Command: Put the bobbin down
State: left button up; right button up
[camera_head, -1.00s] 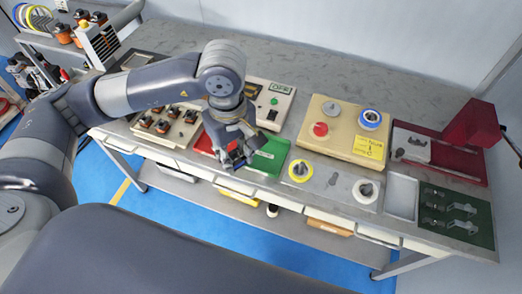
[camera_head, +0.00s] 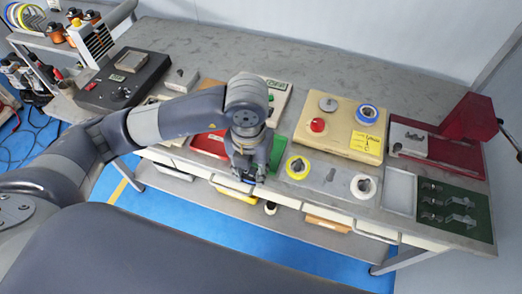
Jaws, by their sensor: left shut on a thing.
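My left gripper (camera_head: 248,172) is over the front of the table, between a red mat (camera_head: 208,144) and a green mat (camera_head: 277,153). It points down and is shut on a small dark thing, likely the bobbin. The fingers hide most of it, so I cannot tell its shape or whether it touches the table. My right gripper is not in view.
A yellow spool (camera_head: 298,167) and a white spool (camera_head: 363,186) stand right of the gripper. Behind them is a beige panel (camera_head: 340,130) with a red button and blue spool. A black device (camera_head: 123,82) stands at the left. The table's back strip is clear.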

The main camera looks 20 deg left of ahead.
aim_at(280, 142)
pick_arm(q)
jog(key=n, duration=0.3)
jog(key=d+f+n, duration=0.1)
jog(key=shift+s, duration=0.1)
jog(key=n, duration=0.3)
jog(key=f+n, duration=0.1)
jog(key=shift+s+d+n, duration=0.15)
jog(key=shift+d+n, duration=0.15)
jog(key=w+a+f+n+p, duration=0.1)
jog(key=w+n, duration=0.2)
jog(key=w, duration=0.1)
jog(key=w+a+f+n+p, duration=0.1)
jog(key=w+n, duration=0.2)
jog(key=w, duration=0.2)
jog(key=w+a+f+n+p, duration=0.1)
jog(key=w+n, duration=0.2)
jog(key=w, duration=0.2)
jog(key=shift+w+a+f+p, duration=0.15)
jog(key=shift+a+p, duration=0.15)
jog(key=shift+p, duration=0.05)
notch_tip(280, 142, down, 3)
jog(key=shift+r+p, duration=0.2)
jog(key=shift+p, duration=0.5)
jog(key=shift+f, duration=0.55)
jog(key=shift+f, duration=0.1)
